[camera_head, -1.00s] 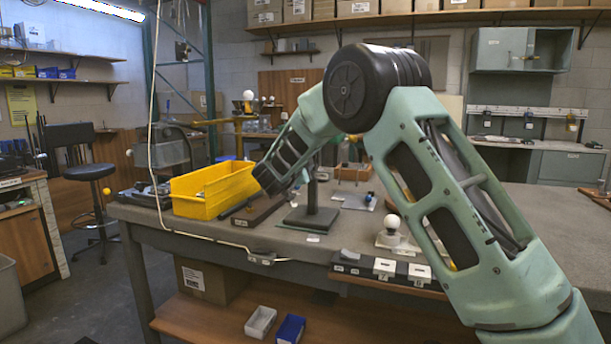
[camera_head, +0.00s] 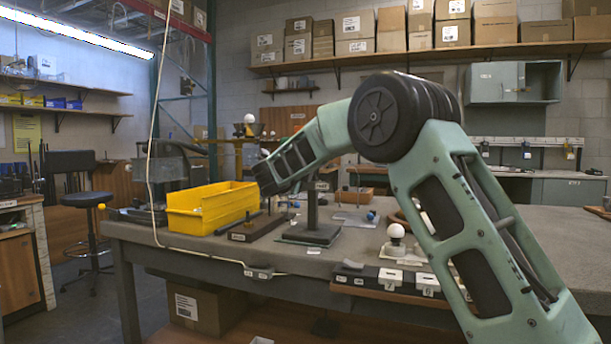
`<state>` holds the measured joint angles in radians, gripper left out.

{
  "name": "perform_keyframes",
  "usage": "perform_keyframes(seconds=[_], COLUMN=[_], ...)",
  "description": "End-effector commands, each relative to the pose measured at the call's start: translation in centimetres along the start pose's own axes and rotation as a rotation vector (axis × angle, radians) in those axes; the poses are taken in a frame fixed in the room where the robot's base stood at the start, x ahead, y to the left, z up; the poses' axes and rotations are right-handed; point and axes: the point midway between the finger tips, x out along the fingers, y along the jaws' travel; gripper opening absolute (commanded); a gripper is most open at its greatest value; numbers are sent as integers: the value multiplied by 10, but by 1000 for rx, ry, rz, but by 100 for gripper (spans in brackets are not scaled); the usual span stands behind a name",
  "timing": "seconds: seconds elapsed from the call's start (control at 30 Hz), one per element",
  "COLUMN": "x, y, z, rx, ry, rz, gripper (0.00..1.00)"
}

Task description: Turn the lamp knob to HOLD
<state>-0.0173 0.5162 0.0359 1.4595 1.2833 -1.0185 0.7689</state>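A white round bulb (camera_head: 396,232) stands upright on a small pale base on the workbench. Another white bulb (camera_head: 249,118) shows at the back left above a brass-coloured fitting. A dark upright post on a square base (camera_head: 311,235) stands mid-bench. A small blue round part (camera_head: 372,215) lies right of it; I cannot tell whether it is a knob. No knob marked HOLD can be made out. My arm reaches from lower right to the left, its visible end over the bench near the yellow bin. My gripper is not visible, so its state is hidden.
A yellow bin (camera_head: 210,207) sits at the bench's left. A dark strip with white labelled blocks (camera_head: 390,277) runs along the front edge of the workbench (camera_head: 480,258). A white cable hangs at left. The bench's right side looks clear, partly behind my arm.

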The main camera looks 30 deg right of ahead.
Motion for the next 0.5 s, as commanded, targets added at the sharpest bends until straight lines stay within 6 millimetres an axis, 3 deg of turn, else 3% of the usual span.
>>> perform_keyframes(seconds=[0.47,0.5], x=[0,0], y=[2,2], z=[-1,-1], rx=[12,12], ry=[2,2], rz=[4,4], gripper=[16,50])
